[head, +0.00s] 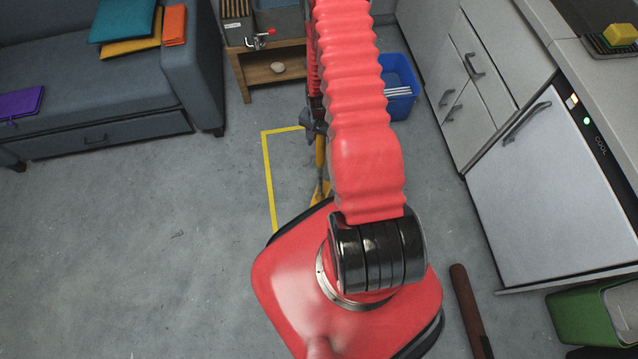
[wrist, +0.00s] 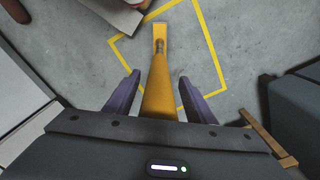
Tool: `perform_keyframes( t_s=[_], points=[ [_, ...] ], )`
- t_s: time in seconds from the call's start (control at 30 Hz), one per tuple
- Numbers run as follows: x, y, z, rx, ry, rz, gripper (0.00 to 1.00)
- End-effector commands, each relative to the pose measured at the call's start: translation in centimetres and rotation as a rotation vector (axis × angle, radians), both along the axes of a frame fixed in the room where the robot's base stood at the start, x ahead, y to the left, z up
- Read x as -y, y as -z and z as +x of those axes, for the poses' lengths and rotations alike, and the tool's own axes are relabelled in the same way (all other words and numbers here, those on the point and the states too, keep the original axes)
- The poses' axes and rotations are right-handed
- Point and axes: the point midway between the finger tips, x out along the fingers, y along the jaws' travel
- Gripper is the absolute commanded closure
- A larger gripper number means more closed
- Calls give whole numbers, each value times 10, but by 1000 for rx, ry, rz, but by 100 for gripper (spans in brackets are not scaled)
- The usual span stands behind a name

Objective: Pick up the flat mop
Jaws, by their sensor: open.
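The flat mop's yellow handle (wrist: 158,90) stands between the two purple fingers of my gripper (wrist: 159,82) in the wrist view. The fingers are spread, with a visible gap on each side of the handle. The handle runs away from the camera toward the floor, inside a yellow taped outline. In the head view only a strip of the yellow mop (head: 320,165) shows beside my red arm, which hides the rest. My gripper is mostly hidden behind the arm there.
A blue bin (head: 399,75) stands right of my arm, near white cabinets and a fridge (head: 550,190). A wooden shelf unit (head: 270,68) and a grey sofa (head: 90,85) are at the back left. A green bin (head: 583,318) is at lower right. The left floor is clear.

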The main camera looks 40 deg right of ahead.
Motion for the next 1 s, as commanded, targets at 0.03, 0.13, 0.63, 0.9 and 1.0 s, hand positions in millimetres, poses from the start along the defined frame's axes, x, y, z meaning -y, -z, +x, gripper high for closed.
perform_keyframes(
  t_s=[0.03,0.13,0.63,0.9,1.0],
  points=[
    [0,2,0,0,0,0,50],
    [0,2,0,0,0,0,50],
    [0,2,0,0,-1,0,55],
    [0,2,0,0,-1,0,74],
    [0,2,0,0,-1,0,81]
  ],
)
